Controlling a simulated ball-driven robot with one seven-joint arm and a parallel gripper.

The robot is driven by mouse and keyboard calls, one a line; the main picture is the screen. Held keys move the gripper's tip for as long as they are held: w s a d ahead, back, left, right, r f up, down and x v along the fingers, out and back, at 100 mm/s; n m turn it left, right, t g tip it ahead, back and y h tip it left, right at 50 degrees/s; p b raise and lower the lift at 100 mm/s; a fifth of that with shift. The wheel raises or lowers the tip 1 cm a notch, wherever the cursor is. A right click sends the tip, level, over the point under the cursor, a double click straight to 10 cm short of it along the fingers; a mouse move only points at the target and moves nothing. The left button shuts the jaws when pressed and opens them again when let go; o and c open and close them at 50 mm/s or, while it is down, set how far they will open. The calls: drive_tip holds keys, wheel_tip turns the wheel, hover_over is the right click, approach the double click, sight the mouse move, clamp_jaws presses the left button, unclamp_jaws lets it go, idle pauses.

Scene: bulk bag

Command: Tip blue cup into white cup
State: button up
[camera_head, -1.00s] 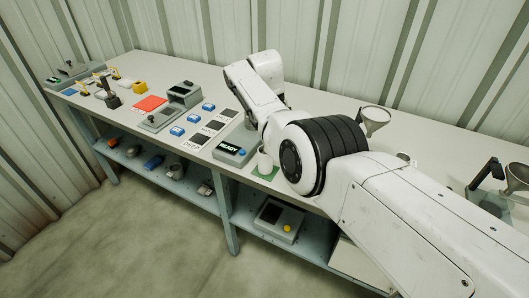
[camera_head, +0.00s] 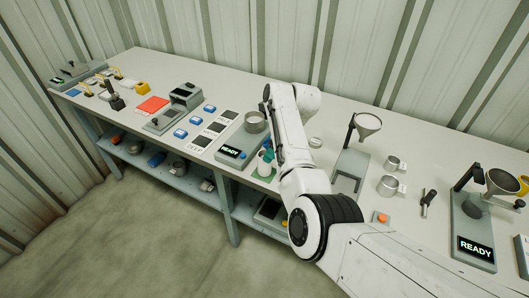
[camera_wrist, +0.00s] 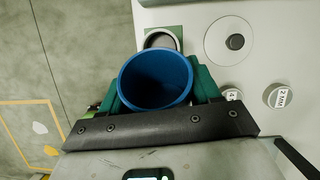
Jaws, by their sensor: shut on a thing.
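A blue cup (camera_wrist: 152,80) is held between the green fingers of my gripper (camera_wrist: 155,92) in the wrist view. Its open mouth faces the camera and its inside looks dark, so I cannot tell its contents. The white cup (camera_wrist: 160,41) shows just beyond the blue cup's rim, partly hidden by it, on a green square (camera_wrist: 175,30). In the head view my gripper (camera_head: 268,158) is beside or just above the white cup (camera_head: 263,169) at the bench's front edge.
A device reading READY (camera_head: 231,152) stands left of the white cup. A funnel stand (camera_head: 367,125) and metal mugs (camera_head: 391,186) are to the right. In the wrist view, a round disc with a dark knob (camera_wrist: 235,42) and a "2 MM" piece (camera_wrist: 280,96) lie right.

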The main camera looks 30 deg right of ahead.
drive_tip(key=t+y, duration=0.1)
drive_tip(key=f+t+y, duration=0.1)
drive_tip(key=t, duration=0.1)
drive_tip(key=shift+w+a+f+y, duration=0.1)
drive_tip(key=shift+w+a+y, duration=0.1)
drive_tip(key=shift+y, duration=0.2)
drive_tip(key=shift+w+a+f+t+y+b, duration=0.1)
drive_tip(key=shift+f+t+y+b, duration=0.25)
drive_tip(key=shift+t+y, duration=0.5)
drive_tip(key=shift+w+a+f+t+y+b, duration=0.1)
drive_tip(key=shift+t+y+b, duration=0.15)
drive_tip(key=shift+t, duration=0.25)
drive_tip(key=shift+w+a+f+t+y+b, duration=0.15)
drive_tip(key=shift+t+y, duration=0.15)
drive_tip(key=shift+t, duration=0.15)
drive_tip(key=shift+d+r, duration=0.1)
drive_tip(key=shift+r, duration=0.05)
wheel_tip(320, 180, up, 2)
drive_tip(key=shift+r+p, duration=0.15)
drive_tip(key=shift+p, duration=0.65)
drive_tip(key=shift+s+r, duration=0.1)
drive_tip(key=shift+r, duration=2.25)
drive_tip(key=shift+r, duration=0.1)
